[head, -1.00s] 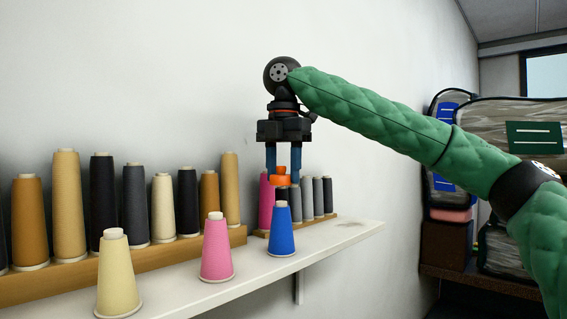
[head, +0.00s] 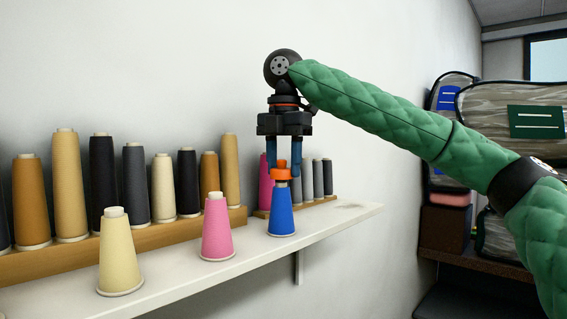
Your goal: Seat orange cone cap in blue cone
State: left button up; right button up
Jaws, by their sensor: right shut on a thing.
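The blue cone (head: 281,214) stands upright on the white shelf, at the right of the front row. The orange cone cap (head: 281,172) is directly above the blue cone and looks to be at its top. I cannot tell whether it is seated or just in front of or above the opening. My right gripper (head: 283,170) points straight down with its blue fingers on either side of the cap, shut on it. My left gripper is not in view.
A pink cone (head: 217,230) and a cream cone (head: 120,255) stand left of the blue cone on the white shelf (head: 340,220). Behind, several yarn cones stand on wooden racks (head: 160,237) along the wall. Bagged comforters (head: 515,130) are stacked at right.

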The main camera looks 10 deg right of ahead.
jog(key=shift+p, duration=0.45)
dwell(0.3)
jog(key=shift+f, duration=1.15)
dwell(1.9)
jog(key=o, duration=1.7)
jog(key=shift+r, duration=0.15)
jog(key=shift+r, duration=3.4)
jog(key=shift+r, duration=0.15)
jog(key=shift+r+b, duration=0.65)
jog(key=shift+r, duration=3.1)
